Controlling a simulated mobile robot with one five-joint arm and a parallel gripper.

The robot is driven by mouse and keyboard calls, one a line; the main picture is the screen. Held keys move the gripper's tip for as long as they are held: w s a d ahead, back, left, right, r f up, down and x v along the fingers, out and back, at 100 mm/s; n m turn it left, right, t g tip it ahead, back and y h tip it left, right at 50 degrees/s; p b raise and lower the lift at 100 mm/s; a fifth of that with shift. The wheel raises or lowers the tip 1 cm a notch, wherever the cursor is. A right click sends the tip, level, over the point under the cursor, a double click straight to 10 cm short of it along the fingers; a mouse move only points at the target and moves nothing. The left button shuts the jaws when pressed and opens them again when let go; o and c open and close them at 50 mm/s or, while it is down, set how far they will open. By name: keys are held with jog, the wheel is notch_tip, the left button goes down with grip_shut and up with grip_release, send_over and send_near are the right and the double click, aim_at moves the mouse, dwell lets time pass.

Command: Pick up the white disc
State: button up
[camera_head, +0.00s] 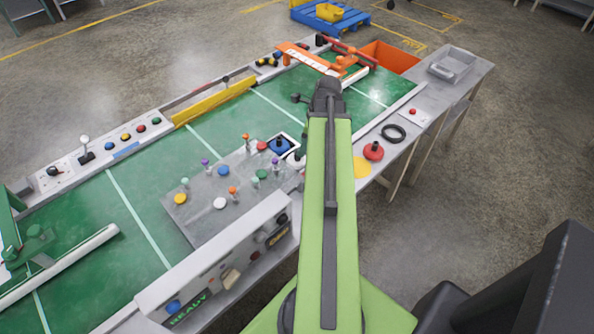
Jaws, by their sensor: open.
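The white disc (220,203) lies flat on a grey plate (200,222) on the green table, among coloured discs and small pegs. A yellow disc (180,198) is to its left and an orange peg (233,191) is close to its upper right. My gripper (327,88) is at the dark far end of my green arm, well beyond the disc and to its right. It is open, but its separate fingers cannot be made out. It is apart from the white disc. My arm hides part of the table to the right of the plate.
A panel box (215,268) stands along the table's near edge, in front of the plate. A yellow rail (213,103) and a button panel (110,143) line the far edge. A red knob (373,151) and a black ring (394,133) are right of my arm.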

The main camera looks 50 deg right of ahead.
aim_at(298, 158)
jog(key=shift+f, duration=0.15)
jog(key=b+x, duration=0.4)
jog(key=x, duration=0.1)
jog(key=shift+w+a+f+b, duration=0.15)
jog(key=shift+w+b, duration=0.15)
jog(key=shift+b, duration=0.1)
jog(key=shift+r, duration=0.2)
grip_shut()
